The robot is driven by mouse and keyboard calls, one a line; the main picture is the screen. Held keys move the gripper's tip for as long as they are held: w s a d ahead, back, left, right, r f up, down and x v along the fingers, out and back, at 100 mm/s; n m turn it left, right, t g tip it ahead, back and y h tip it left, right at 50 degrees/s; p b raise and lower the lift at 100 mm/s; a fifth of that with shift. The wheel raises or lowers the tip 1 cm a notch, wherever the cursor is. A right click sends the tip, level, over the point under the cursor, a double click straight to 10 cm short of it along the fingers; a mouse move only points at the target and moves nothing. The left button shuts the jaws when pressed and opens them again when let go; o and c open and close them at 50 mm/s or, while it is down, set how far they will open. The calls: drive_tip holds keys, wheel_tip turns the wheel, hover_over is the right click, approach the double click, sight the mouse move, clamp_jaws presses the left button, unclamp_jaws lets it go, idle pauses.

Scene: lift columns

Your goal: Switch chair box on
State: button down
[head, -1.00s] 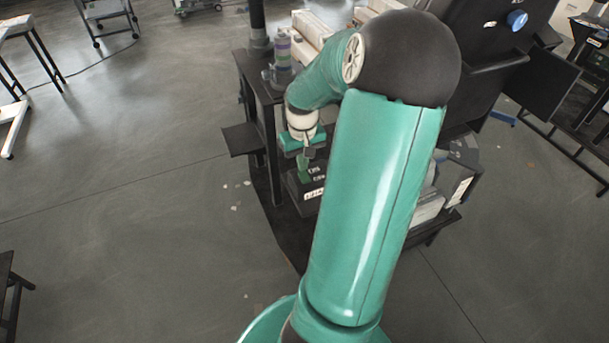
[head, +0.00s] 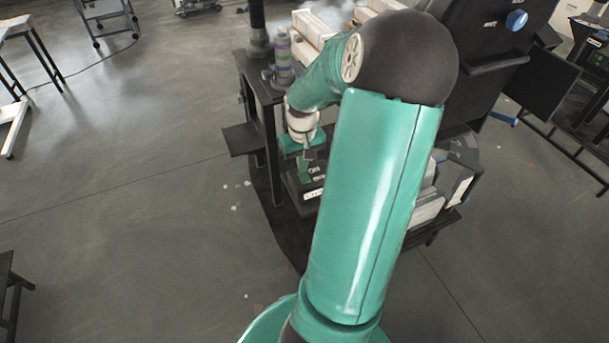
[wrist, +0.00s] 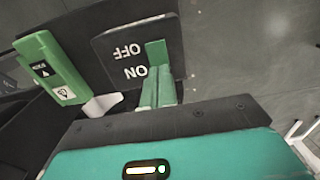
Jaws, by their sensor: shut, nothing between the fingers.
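The chair box (head: 313,194) is a dark box with white lettering low on the black stand in the head view. Its dark panel (wrist: 113,58) shows in the wrist view, with OFF and ON printed upside down. A green switch piece (wrist: 155,51) stands beside the lettering. My gripper (wrist: 157,83) is shut and empty, its pale green fingers side by side near ON, reaching up to the green piece. Whether they touch it I cannot tell. In the head view my gripper (head: 305,166) is small, at the box, partly hiding it.
A green labelled block (wrist: 50,68) stands left of the panel in the wrist view, with a pale piece (wrist: 102,106) near it. The black stand (head: 272,150) has a side shelf (head: 240,139). Open floor (head: 130,200) lies to the left.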

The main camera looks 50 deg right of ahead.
drive_tip(key=shift+f, duration=0.55)
drive_tip(key=shift+r, duration=3.55)
